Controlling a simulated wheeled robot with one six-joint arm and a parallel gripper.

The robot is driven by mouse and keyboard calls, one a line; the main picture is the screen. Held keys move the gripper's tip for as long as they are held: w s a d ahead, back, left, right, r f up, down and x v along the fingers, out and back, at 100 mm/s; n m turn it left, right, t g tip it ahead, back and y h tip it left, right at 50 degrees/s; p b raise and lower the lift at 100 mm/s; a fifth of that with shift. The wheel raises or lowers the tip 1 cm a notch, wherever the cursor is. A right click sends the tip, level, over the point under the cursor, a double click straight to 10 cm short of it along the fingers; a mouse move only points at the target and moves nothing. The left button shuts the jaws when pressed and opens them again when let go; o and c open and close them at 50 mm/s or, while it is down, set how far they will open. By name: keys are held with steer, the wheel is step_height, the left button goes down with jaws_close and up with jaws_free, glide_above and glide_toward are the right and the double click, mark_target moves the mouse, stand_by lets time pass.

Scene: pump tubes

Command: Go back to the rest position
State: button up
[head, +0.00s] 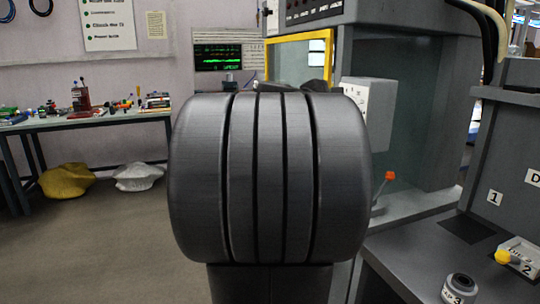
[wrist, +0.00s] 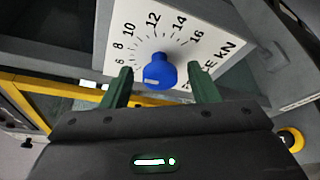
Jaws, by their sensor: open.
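In the wrist view my gripper (wrist: 160,72) shows two green fingers spread apart. A round blue knob (wrist: 157,74) appears in the gap between them, with space showing on both sides. I cannot tell how far the fingertips are from it in depth. The knob sits on a white dial plate (wrist: 128,22) marked with numbers and kN. In the head view a large dark grey joint of my arm fills the middle and hides what lies behind it. My gripper and the blue knob do not show there.
A grey machine (head: 425,100) with a yellow-framed window (head: 330,62) stands behind my arm. A dark console (head: 400,255) at the right has a yellow knob (head: 502,257) and an orange-tipped lever (head: 389,176) nearby.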

steer(key=shift+w+r+n+g+p, duration=0.15)
steer(key=shift+n+g+p, duration=0.7)
steer(key=shift+p, duration=2.15)
steer(key=shift+r+n+g+p, duration=0.3)
steer(key=shift+n+p, duration=0.95)
steer(key=shift+p, duration=1.7)
steer(key=shift+f+n+g+p, duration=0.25)
steer(key=shift+n+g+p, duration=0.15)
steer(key=shift+p, duration=0.6)
